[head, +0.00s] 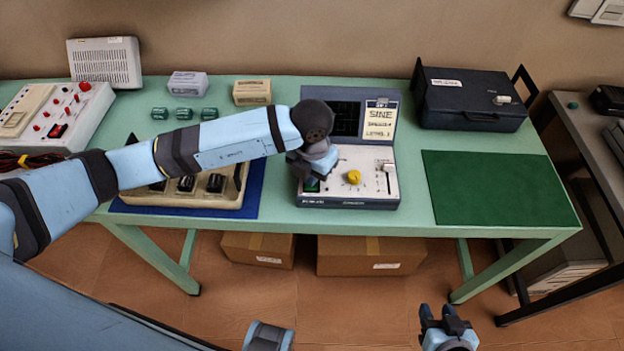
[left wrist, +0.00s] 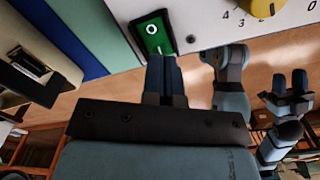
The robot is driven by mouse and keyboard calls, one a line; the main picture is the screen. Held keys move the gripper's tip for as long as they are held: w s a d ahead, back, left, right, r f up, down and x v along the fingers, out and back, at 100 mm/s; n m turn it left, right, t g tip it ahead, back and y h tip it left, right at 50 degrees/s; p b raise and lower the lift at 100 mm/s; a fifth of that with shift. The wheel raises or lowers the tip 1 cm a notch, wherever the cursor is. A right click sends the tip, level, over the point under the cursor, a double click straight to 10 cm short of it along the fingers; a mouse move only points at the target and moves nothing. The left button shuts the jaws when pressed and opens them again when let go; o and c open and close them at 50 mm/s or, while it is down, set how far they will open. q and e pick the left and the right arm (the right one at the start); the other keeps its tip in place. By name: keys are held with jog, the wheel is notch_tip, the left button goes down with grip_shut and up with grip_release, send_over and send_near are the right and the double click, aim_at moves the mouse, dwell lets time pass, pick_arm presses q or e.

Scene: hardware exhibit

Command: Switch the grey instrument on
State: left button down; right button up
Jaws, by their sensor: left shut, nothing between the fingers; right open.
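The grey instrument (head: 345,200) stands on the green table, with a dark screen (head: 346,118) on its raised back and a pale panel beside it reading SINE. Its front has a yellow knob (head: 354,177), a slider (head: 388,172) and a green rocker switch (left wrist: 152,33) at the left front corner. My left gripper (left wrist: 165,62) is shut and empty, its fingertips at the near edge of the switch; I cannot tell whether they touch it. In the head view my left wrist partly hides the switch. My right gripper (head: 446,314) is open, low in front of the table.
Left of the instrument, a cream unit with black switches (head: 215,203) sits on a blue mat (head: 248,200) under my left arm. A black case (head: 470,98) stands at the back right. The green mat (head: 498,188) is bare. Boxes lie under the table.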

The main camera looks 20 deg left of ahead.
pick_arm(q)
jog(key=shift+f+b, duration=0.7)
jog(key=shift+f, duration=0.3)
jog(key=shift+r, duration=0.1)
dwell(0.3)
jog(key=shift+r+p, duration=2.15)
jog(key=shift+r, duration=1.3)
